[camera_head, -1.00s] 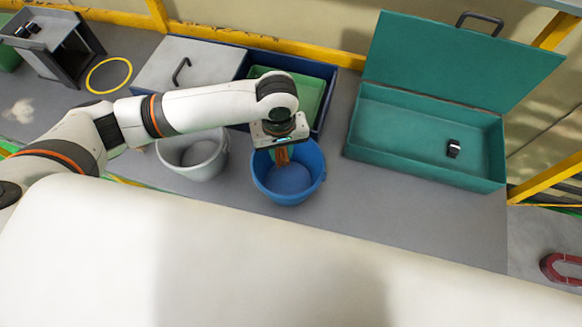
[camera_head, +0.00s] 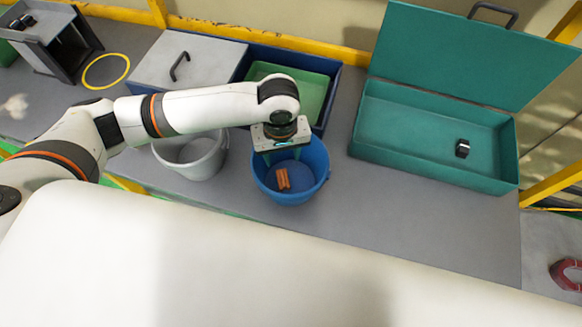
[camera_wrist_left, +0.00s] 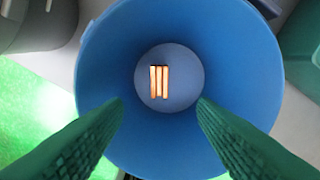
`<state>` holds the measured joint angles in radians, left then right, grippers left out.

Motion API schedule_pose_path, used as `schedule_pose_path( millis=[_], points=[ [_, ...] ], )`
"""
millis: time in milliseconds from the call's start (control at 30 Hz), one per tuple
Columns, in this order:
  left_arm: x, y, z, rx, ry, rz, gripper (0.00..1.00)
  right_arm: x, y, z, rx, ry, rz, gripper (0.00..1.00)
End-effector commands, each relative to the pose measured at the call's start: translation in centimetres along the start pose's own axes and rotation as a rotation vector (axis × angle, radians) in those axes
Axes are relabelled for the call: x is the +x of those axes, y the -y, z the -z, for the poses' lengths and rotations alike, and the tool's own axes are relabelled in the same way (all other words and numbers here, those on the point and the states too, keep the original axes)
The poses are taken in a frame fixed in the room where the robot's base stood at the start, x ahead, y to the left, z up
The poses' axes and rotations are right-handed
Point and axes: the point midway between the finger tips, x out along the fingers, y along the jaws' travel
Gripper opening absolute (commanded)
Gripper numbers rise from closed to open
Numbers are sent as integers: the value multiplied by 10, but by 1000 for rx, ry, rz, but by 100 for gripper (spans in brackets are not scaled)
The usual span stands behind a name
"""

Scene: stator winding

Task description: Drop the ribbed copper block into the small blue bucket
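The ribbed copper block (camera_head: 283,179) lies in the small blue bucket (camera_head: 313,178), on its floor. In the left wrist view the copper block (camera_wrist_left: 159,82) shows as a few bright bars on the floor of the blue bucket (camera_wrist_left: 240,60). My left gripper (camera_head: 284,152) hangs over the bucket's back part. Its green fingers (camera_wrist_left: 160,118) are spread wide apart with nothing between them, so it is open and apart from the block. My right gripper is in no view.
A grey-white bucket (camera_head: 200,165) stands left of the blue one. Behind is a blue tray with a green bin (camera_head: 312,88) and a grey lid (camera_head: 190,62). An open teal box (camera_head: 400,165) with a dark object (camera_head: 462,148) stands right. The table right of the bucket is clear.

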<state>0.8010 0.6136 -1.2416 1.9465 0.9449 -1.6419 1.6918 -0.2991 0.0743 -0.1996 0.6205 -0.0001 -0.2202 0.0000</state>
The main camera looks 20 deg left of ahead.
Motion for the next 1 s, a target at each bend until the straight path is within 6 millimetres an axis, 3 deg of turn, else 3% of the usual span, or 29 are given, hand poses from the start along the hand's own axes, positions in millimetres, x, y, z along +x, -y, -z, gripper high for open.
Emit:
schedule_pose_path(
  millis=[267, 700, 1000],
  points=[
    [-9, 0, 0, -1, -1, 1, 52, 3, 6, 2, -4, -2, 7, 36],
    [-95, 1, 0, 1, 3, 3, 52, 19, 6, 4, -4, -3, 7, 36],
    [-120, 0, 0, 0, 1, 0, 52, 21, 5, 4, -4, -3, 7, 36]
  ],
)
